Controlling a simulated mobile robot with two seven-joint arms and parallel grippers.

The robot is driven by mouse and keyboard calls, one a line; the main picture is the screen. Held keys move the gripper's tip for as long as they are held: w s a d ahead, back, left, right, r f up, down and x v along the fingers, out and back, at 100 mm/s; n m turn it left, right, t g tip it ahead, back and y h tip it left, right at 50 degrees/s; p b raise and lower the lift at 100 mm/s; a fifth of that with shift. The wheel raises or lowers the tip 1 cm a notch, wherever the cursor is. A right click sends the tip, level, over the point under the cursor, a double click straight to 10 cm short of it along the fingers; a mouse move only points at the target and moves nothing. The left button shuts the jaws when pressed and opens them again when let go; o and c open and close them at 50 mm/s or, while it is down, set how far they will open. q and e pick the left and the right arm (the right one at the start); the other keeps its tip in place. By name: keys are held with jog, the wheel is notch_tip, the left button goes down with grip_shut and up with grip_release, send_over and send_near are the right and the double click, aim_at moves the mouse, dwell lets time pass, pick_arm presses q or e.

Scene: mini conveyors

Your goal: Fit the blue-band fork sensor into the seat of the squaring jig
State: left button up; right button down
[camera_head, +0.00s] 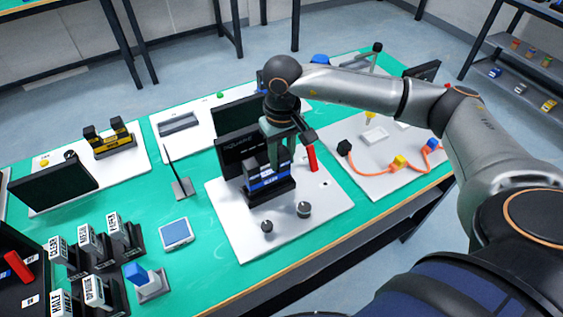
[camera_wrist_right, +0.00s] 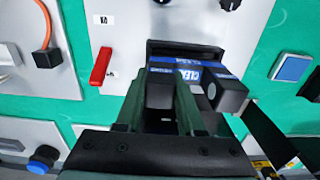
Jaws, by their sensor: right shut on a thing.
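The blue-band fork sensor (camera_head: 257,182) is dark grey, with two prongs and a blue band along its body. My right gripper (camera_head: 285,140) is above it, shut on one prong. In the right wrist view the gripper (camera_wrist_right: 160,105) has that prong between its green fingers, and the other prong (camera_wrist_right: 232,93) stands free. The squaring jig's black seat (camera_head: 273,196) is under the sensor, on a white plate (camera_head: 238,232). The sensor is at the seat; I cannot tell whether it is fully down. My left gripper is not in view.
A dark screen (camera_head: 236,155) stands behind the jig. A red lever (camera_head: 312,159) and two dark knobs (camera_head: 304,209) are on the same plate. A yellow-band fork sensor (camera_head: 110,140) stands on the left plate. An orange cable (camera_head: 385,192) lies on the right plate.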

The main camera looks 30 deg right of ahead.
notch_tip(320, 180, down, 2)
jog(key=shift+s+f, duration=0.1)
jog(key=shift+a+f, duration=0.1)
jog(key=shift+f, duration=0.25)
jog(key=c, duration=0.5)
grip_release()
jog(key=shift+r, duration=0.1)
